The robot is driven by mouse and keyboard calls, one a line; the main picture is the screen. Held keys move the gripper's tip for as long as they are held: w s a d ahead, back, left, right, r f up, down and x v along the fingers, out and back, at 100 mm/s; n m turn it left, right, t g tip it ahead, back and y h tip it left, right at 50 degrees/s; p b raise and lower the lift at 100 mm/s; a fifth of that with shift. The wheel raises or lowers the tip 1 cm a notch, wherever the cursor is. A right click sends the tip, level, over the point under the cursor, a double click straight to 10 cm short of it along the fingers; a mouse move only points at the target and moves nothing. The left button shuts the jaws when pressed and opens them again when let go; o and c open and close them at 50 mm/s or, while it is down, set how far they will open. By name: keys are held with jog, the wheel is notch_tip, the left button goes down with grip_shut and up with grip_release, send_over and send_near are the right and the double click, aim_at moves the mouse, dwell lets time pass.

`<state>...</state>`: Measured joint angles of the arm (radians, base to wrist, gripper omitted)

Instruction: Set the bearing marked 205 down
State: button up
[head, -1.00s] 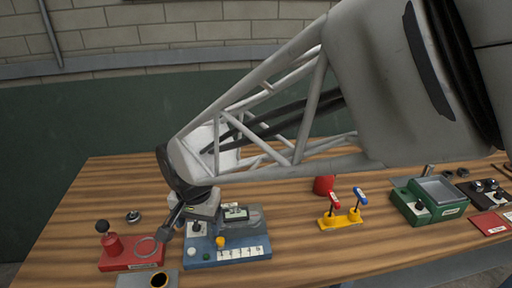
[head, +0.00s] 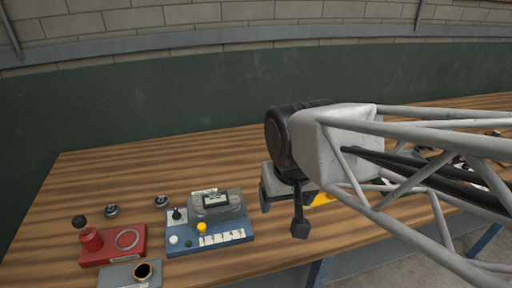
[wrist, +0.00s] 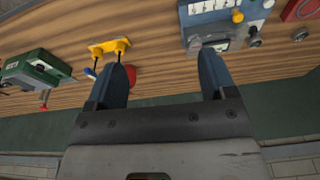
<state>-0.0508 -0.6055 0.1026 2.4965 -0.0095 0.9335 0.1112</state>
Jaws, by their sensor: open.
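Two small grey ring-shaped bearings lie flat on the wooden bench at the left in the head view: one bearing (head: 111,210) behind the red fixture, the other bearing (head: 161,201) behind the blue device's left end. No marking is readable, so I cannot tell which is 205. My gripper (wrist: 163,78) is open and empty, its two blue-grey fingers wide apart above the bench. In the head view my gripper (head: 283,217) is right of the blue device, away from both bearings.
The blue device (head: 210,239) with a display and knobs stands beside the red fixture (head: 128,252). A grey block with a round hole (head: 118,275) is in front. A yellow stand (wrist: 110,47) and green box (wrist: 36,70) also stand on the bench. The rear left bench is clear.

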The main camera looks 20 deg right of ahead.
jog(key=shift+s+d+r, duration=0.1)
jog(key=shift+s+d, duration=0.85)
